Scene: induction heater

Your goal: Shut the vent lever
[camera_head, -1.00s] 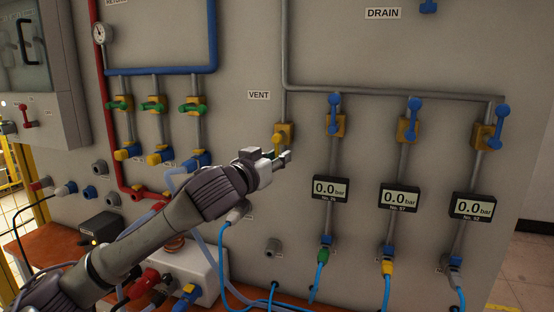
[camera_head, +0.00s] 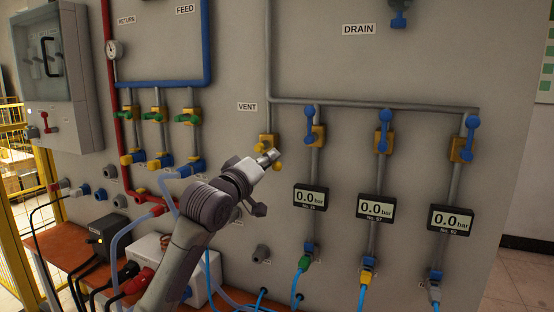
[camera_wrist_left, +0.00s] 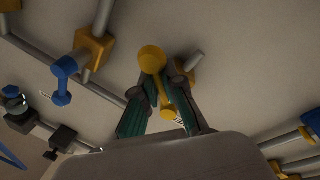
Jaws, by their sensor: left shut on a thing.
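The vent valve (camera_head: 268,140) is a yellow body on a grey pipe below the VENT label (camera_head: 247,106). Its yellow lever (camera_head: 278,167) shows only in part in the head view, with my left gripper (camera_head: 269,157) in front of it. In the left wrist view the lever (camera_wrist_left: 151,60) is a yellow bar with round ends, lying between the two green-padded fingers of my left gripper (camera_wrist_left: 161,90). The fingers are shut on it. The lever slants in the head view; its exact angle is hard to tell. My right gripper is not in view.
Right of the vent, blue-levered valves (camera_head: 384,132) stand in a row above gauges (camera_head: 376,207) reading 0.0 bar. Left are green-handled valves (camera_head: 157,115) on the blue pipe. Hoses and a white box (camera_head: 190,265) sit below on the reddish bench.

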